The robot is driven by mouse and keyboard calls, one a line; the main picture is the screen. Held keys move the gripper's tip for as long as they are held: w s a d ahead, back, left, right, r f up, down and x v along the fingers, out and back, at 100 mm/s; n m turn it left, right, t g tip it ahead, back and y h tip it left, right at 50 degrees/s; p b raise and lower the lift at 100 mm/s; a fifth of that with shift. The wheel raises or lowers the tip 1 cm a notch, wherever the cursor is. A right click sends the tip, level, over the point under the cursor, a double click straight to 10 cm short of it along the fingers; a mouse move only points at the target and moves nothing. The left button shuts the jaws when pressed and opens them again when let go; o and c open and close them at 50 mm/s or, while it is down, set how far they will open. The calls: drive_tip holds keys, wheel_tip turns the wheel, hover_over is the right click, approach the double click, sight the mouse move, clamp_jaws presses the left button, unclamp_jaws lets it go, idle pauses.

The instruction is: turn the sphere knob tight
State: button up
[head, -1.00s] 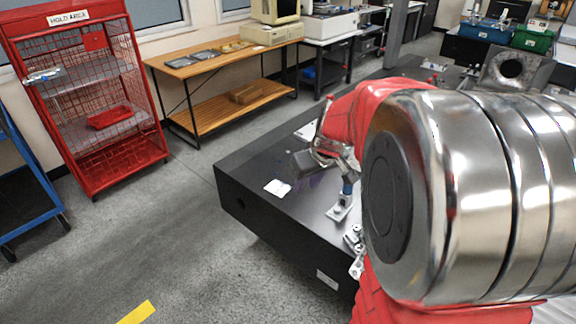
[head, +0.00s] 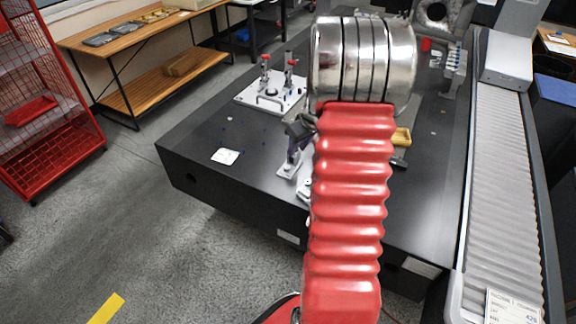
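I cannot make out the sphere knob in the head view; my own arm covers part of the black table (head: 245,185). A small metal fixture (head: 291,166) stands on the table just left of my arm. A dark part that looks like my gripper (head: 300,129) shows just above this fixture, at the left edge of my arm. Most of it is hidden behind the arm. I cannot see its fingertips clearly, whether it touches the fixture, or whether it is open or shut.
A white plate (head: 252,98) with red-topped clamps stands behind on the table. A white card (head: 225,156) lies at left. A yellow piece (head: 401,137) is right of my arm. A grey bellows-covered rail (head: 500,170) borders the right. The floor at left is clear beside a red cage (head: 45,150).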

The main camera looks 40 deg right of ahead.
sight(286, 167)
drive_tip(key=shift+f, duration=0.1)
drive_tip(key=x, duration=1.3)
drive_tip(key=shift+a+f, duration=0.1)
drive_tip(key=shift+f, duration=0.25)
clamp_jaws()
drive_tip(key=shift+w+a, duration=0.1)
